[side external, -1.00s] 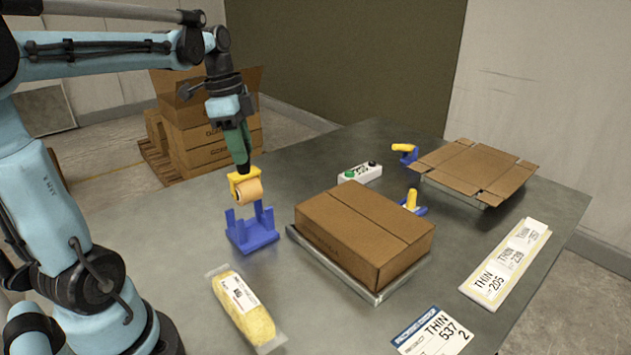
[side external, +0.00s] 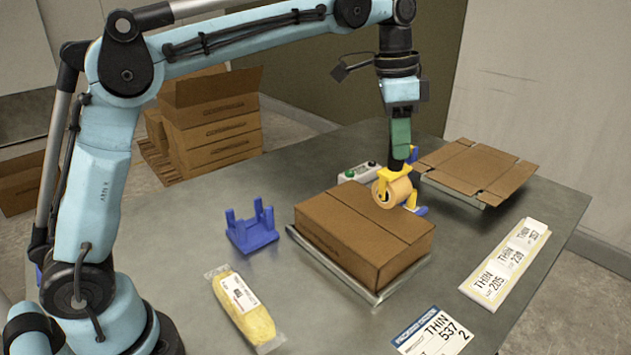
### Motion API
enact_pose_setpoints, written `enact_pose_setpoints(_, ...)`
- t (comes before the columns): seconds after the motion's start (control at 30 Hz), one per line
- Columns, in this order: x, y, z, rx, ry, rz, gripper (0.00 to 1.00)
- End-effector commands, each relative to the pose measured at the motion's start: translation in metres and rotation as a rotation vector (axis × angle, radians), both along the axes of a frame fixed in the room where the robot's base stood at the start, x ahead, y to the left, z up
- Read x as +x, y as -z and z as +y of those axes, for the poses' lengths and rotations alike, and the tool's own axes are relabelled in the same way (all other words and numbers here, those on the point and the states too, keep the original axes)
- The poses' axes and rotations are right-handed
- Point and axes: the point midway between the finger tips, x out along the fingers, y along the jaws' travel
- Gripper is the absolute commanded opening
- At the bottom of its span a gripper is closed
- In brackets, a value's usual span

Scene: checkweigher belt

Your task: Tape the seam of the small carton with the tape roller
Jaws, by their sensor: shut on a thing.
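The closed brown carton (side external: 345,225) lies on a metal plate (side external: 372,292) in the middle of the table, with a seam line running across its top. My gripper (side external: 407,165) is shut on the tape roller (side external: 393,189), a yellow frame with a tan tape roll. The roller is at the far side of the carton, near the far end of the seam. I cannot tell whether it touches the cardboard. The blue roller holder (side external: 252,232) stands empty to the left of the carton.
A flattened carton (side external: 478,166) lies on another plate at the back right. A white button box (side external: 352,174) is behind the carton. A yellow packet (side external: 240,308), a label card (side external: 432,332) and label strips (side external: 505,265) lie around. Boxes (side external: 210,125) stand on the floor behind.

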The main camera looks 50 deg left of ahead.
Motion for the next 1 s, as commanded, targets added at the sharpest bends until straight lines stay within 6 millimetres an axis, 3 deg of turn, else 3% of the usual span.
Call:
enact_pose_setpoints(0.1,0.004,0.000,-0.022,-0.001,0.002,-0.002,0.00)
enact_pose_setpoints(0.2,0.004,0.000,-0.029,-0.001,0.000,-0.003,0.00)
enact_pose_setpoints(1.0,0.005,0.060,-0.030,-0.002,-0.001,-0.002,0.00)
